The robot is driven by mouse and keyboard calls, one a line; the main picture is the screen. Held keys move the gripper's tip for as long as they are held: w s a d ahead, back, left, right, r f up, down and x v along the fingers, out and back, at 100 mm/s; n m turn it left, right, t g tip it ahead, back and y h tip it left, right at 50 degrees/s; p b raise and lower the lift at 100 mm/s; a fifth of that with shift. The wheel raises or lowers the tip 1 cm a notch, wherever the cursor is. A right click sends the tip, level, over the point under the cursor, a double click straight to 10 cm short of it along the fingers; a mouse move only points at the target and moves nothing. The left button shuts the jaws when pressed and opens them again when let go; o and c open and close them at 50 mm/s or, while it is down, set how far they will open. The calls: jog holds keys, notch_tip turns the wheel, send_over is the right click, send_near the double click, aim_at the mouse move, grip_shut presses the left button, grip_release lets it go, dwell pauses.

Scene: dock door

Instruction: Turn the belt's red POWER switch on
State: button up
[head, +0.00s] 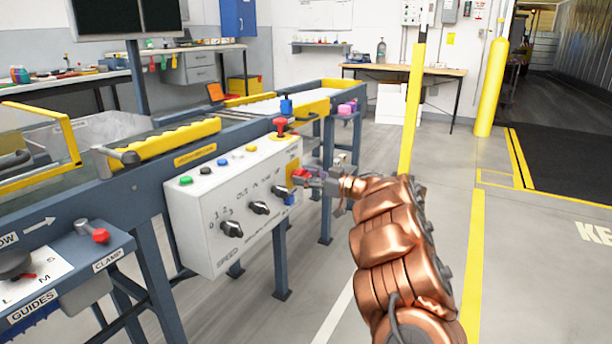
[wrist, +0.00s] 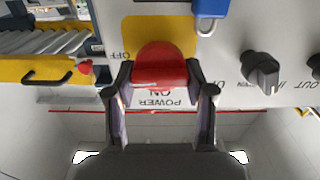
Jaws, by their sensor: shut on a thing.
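The red POWER switch (head: 299,173) sits on a yellow plate at the right end of the white control box (head: 222,200). In the wrist view the red switch (wrist: 160,64) is a rounded red handle with upside-down ON and POWER lettering beside it and OFF at the left. My gripper (head: 308,178) reaches it from the right. In the wrist view my gripper (wrist: 161,82) has a finger on each side of the switch, closed on it. The handle hides its pivot, so I cannot tell whether it points to ON or OFF.
A blue padlock (wrist: 209,14) hangs close to the switch. Black knobs (head: 258,207) and small coloured buttons (head: 251,148) share the box. A red mushroom button (head: 281,126) stands above it. A yellow post (head: 411,110) rises behind my arm. Floor to the right is clear.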

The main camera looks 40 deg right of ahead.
jog(key=n+p, duration=0.2)
jog(key=p, duration=0.1)
jog(key=shift+r+n, duration=0.15)
jog(key=shift+n, duration=0.15)
jog(key=shift+a+f+n, duration=0.1)
jog(key=shift+f+n, duration=0.1)
jog(key=shift+n, duration=0.7)
jog(key=n, duration=0.2)
jog(key=shift+f+n, duration=0.1)
jog(key=shift+n, duration=0.3)
jog(key=n+b, duration=0.1)
jog(key=n, duration=0.1)
jog(key=n+b, duration=0.1)
jog(key=n, duration=0.1)
jog(key=n+b, duration=0.2)
jog(key=shift+s+a+f, duration=0.1)
jog(key=shift+f, duration=0.15)
jog(key=shift+n+b, duration=1.45)
jog(key=shift+n, duration=0.85)
jog(key=o, duration=1.2)
jog(key=shift+r, duration=0.1)
jog(key=shift+c, duration=0.2)
